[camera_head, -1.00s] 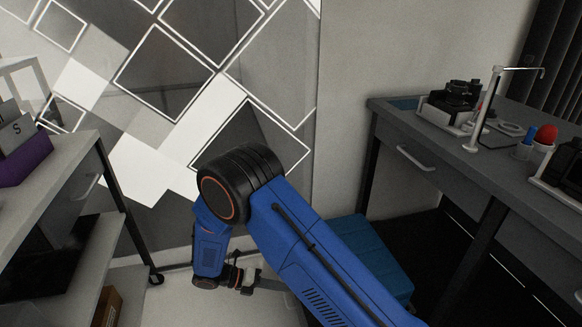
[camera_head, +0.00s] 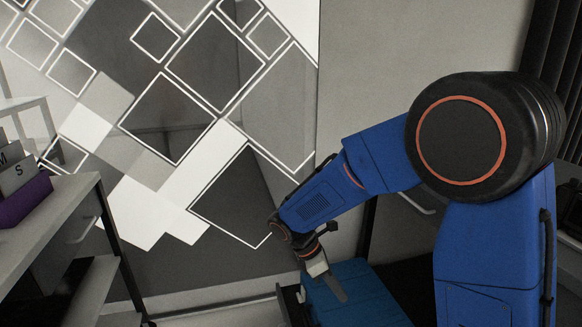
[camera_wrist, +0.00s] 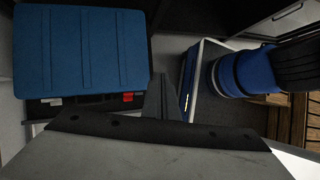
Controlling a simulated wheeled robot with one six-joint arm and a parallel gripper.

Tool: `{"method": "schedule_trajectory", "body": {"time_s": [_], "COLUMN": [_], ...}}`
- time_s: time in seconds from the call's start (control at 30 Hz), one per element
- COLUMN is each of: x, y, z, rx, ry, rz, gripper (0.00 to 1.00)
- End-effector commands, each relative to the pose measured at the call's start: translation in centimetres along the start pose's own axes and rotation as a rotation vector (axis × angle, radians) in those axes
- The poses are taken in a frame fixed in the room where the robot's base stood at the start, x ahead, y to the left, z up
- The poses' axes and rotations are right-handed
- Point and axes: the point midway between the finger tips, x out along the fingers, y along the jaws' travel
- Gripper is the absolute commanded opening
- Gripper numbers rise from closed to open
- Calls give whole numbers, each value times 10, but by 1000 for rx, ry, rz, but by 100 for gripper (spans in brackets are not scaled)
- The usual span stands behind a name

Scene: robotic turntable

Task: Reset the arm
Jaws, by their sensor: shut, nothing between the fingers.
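My arm is blue with black joints, folded at its elbow on the right of the head view. My gripper (camera_head: 340,293) hangs at the end of the forearm, pointing down and slightly right, in front of a blue box (camera_head: 358,290). It is shut and empty. In the wrist view my gripper (camera_wrist: 161,88) shows as closed grey fingers rising from the wide grey body at the bottom. The blue box also fills the upper left of the wrist view (camera_wrist: 80,50), apart from the fingers.
A shelf unit (camera_head: 75,205) with a purple organizer (camera_head: 24,198) stands at left. A wall with a diamond pattern (camera_head: 165,120) lies behind. My arm mostly hides the desk at right; its drawer handle (camera_head: 415,201) shows. Floor shows between the shelf unit and the blue box.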

Motion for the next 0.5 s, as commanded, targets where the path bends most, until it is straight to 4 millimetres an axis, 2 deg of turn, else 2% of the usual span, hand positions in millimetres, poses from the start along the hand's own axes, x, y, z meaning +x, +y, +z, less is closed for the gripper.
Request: {"method": "schedule_trajectory", "body": {"time_s": [0.03, 0.1, 0.5], "x": [-3, -6, -14], "y": [-7, -16, -75], "z": [14, 28, 99], "rx": [57, 134, 576], "ry": [31, 72, 299], "rz": [8, 17, 49], "gripper": [0, 0, 0]}}
